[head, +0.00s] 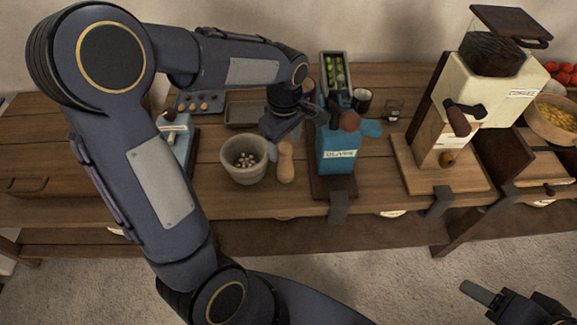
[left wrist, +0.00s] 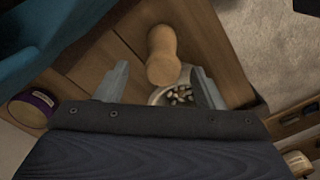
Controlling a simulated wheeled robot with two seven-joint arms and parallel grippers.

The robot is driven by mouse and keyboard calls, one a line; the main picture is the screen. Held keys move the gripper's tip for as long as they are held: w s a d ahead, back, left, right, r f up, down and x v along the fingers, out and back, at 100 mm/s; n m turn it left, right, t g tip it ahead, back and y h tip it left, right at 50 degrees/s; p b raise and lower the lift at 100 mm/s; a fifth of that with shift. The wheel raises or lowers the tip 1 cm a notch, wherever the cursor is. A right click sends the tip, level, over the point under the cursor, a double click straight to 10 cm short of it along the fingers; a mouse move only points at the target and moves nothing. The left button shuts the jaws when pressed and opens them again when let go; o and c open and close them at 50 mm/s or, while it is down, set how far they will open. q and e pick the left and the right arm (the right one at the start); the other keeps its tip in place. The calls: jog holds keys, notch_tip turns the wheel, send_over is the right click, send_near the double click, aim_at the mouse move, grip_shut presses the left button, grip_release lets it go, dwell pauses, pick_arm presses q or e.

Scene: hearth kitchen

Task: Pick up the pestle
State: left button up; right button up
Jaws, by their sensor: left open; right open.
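The pestle (head: 286,163) is a light wooden piece with a rounded head, standing on the bench just right of the grey stone mortar (head: 228,168). My left gripper (head: 284,131) is open and hangs above and behind the pestle, with nothing in it. In the left wrist view the pestle (left wrist: 162,52) shows beyond and between the two spread fingers (left wrist: 162,84), apart from them. The mortar (left wrist: 157,96), with pale beans inside, is partly hidden behind my gripper there. My right gripper (head: 500,302) is open and empty at the lower right, away from the bench, partly cut off by the frame.
A blue labelled grinder (head: 336,160) stands close right of the pestle. A cream coffee grinder (head: 480,85) stands farther right. A grey tray (head: 245,115) lies behind the mortar, and a pale blue device (head: 178,140) is left of it. The bench front (head: 240,205) near the mortar is clear.

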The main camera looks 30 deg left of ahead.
aim_at(285, 158)
pick_arm(q)
notch_tip(285, 158, down, 6)
jog(key=shift+s+d+r, duration=0.1)
jog(key=shift+s, duration=0.05)
jog(key=shift+r, duration=0.1)
grip_shut()
dwell(0.4)
